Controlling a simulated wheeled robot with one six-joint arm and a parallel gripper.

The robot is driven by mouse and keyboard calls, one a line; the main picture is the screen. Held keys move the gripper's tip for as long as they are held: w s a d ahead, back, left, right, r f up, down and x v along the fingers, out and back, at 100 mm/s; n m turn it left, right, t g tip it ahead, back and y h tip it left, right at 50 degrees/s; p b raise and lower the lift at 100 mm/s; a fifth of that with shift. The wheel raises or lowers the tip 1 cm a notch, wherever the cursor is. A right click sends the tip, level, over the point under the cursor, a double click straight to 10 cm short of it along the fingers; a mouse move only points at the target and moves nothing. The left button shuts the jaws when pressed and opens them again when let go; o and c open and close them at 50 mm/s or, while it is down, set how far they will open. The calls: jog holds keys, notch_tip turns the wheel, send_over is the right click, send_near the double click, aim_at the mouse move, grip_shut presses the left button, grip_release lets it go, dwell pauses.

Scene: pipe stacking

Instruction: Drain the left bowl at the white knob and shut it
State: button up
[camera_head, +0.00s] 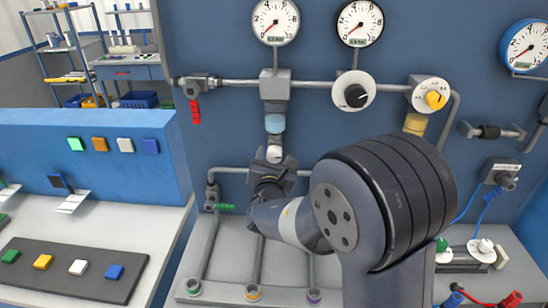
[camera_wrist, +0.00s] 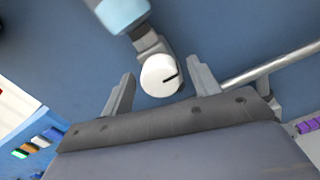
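The left bowl (camera_head: 275,123) is pale blue and hangs under a grey filter body on the blue panel. It also shows at the top of the wrist view (camera_wrist: 122,12). The white knob (camera_head: 274,154) sits just below the bowl. In the wrist view the white knob (camera_wrist: 158,77) is round with a dark line pointing right and slightly up. My gripper (camera_head: 269,166) is open at the knob, its fingers (camera_wrist: 161,68) on either side with gaps. I cannot tell how deep the knob sits between them. My gripper and arm hide part of the panel below.
An amber bowl (camera_head: 415,124) hangs at right under a yellow-knobbed dial (camera_head: 430,94). A black-knobbed dial (camera_head: 354,94) sits between them on the pipe. A red-handled valve (camera_head: 195,110) is at left, and a green-handled valve (camera_head: 220,207) is lower left. Gauges line the top.

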jog(key=c, duration=0.9)
jog(key=shift+c, duration=0.2)
jog(key=shift+n, duration=0.3)
jog(key=n+b, duration=0.1)
jog(key=n, duration=0.6)
jog(key=shift+n, duration=0.4)
jog(key=n+p, duration=0.1)
jog(key=n, duration=0.4)
jog(key=shift+a+n+p, duration=0.1)
jog(key=shift+n+p, duration=0.55)
jog(key=shift+n, duration=1.55)
